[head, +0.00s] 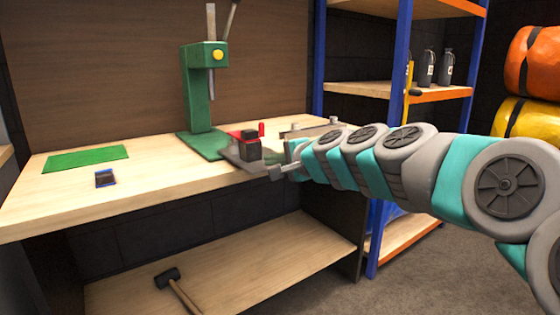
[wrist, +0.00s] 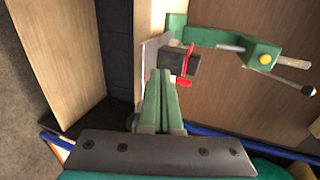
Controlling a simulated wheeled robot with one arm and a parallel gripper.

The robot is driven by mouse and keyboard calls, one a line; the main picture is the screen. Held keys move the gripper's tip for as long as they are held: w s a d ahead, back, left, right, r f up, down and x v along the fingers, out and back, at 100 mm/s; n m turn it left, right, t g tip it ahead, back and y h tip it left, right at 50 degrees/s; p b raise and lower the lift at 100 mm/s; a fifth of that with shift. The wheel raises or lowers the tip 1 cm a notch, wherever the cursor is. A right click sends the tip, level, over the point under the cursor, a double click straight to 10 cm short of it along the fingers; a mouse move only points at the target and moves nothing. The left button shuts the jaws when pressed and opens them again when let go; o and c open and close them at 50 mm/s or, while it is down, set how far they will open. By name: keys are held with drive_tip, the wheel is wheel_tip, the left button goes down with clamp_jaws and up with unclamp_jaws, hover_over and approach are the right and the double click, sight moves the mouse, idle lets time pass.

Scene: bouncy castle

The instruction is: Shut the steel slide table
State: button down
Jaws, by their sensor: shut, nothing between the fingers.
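The steel slide table (head: 236,161) is a grey plate at the right front of the green press (head: 198,95), near the bench's front edge. A black block (head: 250,142) with a red clamp part (head: 261,129) sits on it. My gripper (head: 276,173) is shut and empty, close to the slide table's right side. In the wrist view, the shut green fingers (wrist: 160,75) point at the grey plate (wrist: 152,52) and the black block (wrist: 180,63). They hide part of the plate, and I cannot tell whether they touch it.
A green mat (head: 87,158) and a small dark blue-edged object (head: 105,179) lie on the left of the wooden bench (head: 60,205). A hammer (head: 170,279) lies on the lower shelf. A blue-post rack (head: 395,90) with bottles stands right, behind my arm.

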sight(249, 156)
drive_tip(key=x, duration=0.5)
drive_tip(key=shift+w+a, duration=0.2)
drive_tip(key=shift+w, duration=0.15)
drive_tip(key=shift+w+a+p, duration=0.35)
drive_tip(key=shift+w+a, duration=0.25)
drive_tip(key=shift+w, duration=0.25)
drive_tip(key=shift+w+a, duration=0.1)
